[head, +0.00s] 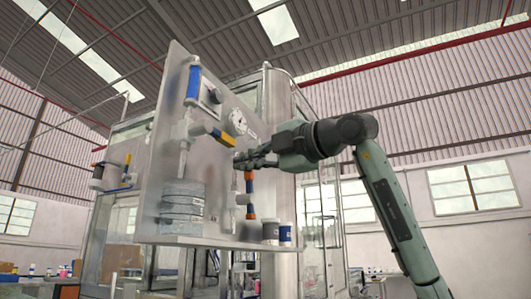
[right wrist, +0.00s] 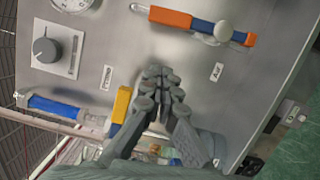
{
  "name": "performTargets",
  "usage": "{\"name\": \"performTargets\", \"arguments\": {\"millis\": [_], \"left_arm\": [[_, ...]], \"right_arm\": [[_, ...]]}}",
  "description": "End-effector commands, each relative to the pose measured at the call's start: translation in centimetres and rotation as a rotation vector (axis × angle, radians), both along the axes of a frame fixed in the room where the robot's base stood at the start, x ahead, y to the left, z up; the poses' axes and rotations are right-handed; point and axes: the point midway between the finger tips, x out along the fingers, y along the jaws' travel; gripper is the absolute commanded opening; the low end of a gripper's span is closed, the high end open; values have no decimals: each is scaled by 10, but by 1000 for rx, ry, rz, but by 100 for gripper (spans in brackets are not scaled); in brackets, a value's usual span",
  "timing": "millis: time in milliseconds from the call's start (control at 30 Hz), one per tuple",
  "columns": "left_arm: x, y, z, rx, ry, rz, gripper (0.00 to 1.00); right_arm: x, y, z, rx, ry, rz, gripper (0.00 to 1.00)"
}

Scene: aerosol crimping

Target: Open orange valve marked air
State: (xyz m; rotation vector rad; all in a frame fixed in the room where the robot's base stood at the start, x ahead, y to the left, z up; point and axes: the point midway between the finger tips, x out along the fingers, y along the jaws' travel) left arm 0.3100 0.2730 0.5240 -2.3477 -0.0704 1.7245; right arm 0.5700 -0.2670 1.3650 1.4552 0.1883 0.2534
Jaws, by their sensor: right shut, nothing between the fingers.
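The orange valve (head: 249,187) is on the front of the grey metal panel, in the lower right part, below the round gauge. In the right wrist view, its orange and blue handle (right wrist: 185,21) runs across the top, with a round grey hub near its right end. A small white label (right wrist: 216,72) that seems to read "Air" is near it. My right gripper (right wrist: 161,78) is shut and empty in front of the panel, apart from the handle. In the head view, the right gripper (head: 240,160) is just above the orange valve. My left gripper is not in view.
The panel (head: 225,80) also carries a blue-handled valve (head: 193,84), a yellow and blue valve (head: 220,136) and a gauge (head: 238,121). A dark knob (right wrist: 46,49) shows in the wrist view.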

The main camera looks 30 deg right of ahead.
Motion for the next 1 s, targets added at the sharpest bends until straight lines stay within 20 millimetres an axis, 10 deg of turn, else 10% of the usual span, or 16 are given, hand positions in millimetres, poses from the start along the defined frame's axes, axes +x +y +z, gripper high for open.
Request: {"name": "performTargets", "arguments": {"millis": [1000], "left_arm": [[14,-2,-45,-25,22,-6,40]], "right_arm": [[37,-46,10,64,38,0,0]]}}
